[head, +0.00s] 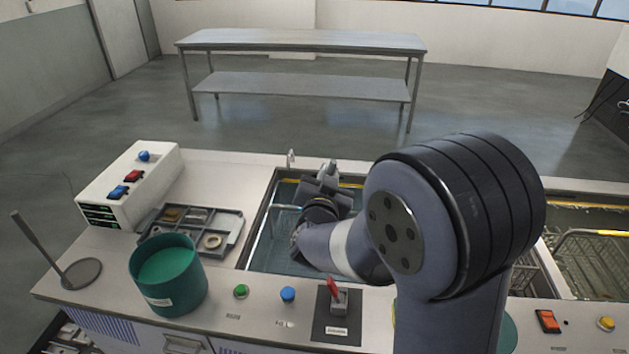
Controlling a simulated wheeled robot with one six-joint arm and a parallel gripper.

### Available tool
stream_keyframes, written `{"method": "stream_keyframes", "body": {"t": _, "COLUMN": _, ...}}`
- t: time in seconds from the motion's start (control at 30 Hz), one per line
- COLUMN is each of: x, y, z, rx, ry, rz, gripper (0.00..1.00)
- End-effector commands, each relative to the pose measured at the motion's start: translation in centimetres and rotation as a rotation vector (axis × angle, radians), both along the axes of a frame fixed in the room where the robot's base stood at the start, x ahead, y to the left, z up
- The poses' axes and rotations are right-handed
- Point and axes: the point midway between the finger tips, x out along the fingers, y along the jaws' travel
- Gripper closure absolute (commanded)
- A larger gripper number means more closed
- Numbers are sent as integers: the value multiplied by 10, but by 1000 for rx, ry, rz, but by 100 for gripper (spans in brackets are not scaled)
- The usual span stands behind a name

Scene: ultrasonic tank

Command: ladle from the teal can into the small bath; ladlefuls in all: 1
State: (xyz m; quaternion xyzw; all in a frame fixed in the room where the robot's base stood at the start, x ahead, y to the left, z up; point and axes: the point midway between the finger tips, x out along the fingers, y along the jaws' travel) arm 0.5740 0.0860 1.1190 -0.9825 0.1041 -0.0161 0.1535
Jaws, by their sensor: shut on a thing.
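The teal can (168,297) stands at the front left of the bench, its inside an even teal. A bath (262,222) with clear bluish liquid is sunk into the bench in the middle, partly covered by my arm. I take it for the small bath. My gripper (327,180) is over this bath's far part, pointing away from me. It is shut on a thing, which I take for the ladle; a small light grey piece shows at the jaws. The ladle's bowl is hidden, and I cannot tell whether it holds liquid.
A dark disc with a slanted rod (82,273) lies left of the can. A parts tray (228,240) and white control box (150,180) are behind it. Buttons and a red-levered switch (337,300) line the front. Another bath (590,275) with a yellow-handled basket is at right.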

Motion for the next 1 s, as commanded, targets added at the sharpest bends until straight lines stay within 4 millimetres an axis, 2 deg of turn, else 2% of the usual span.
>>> {"method": "stream_keyframes", "body": {"t": 0.1, "x": -3, "y": -14, "z": -4, "rx": 73, "ry": -19, "rz": -2, "gripper": 100}}
{"method": "stream_keyframes", "body": {"t": 0.77, "x": -17, "y": -78, "z": -38, "rx": 475, "ry": -106, "rz": -3, "gripper": 100}}
{"method": "stream_keyframes", "body": {"t": 1.0, "x": -18, "y": -87, "z": -49, "rx": 562, "ry": -124, "rz": 1, "gripper": 100}}
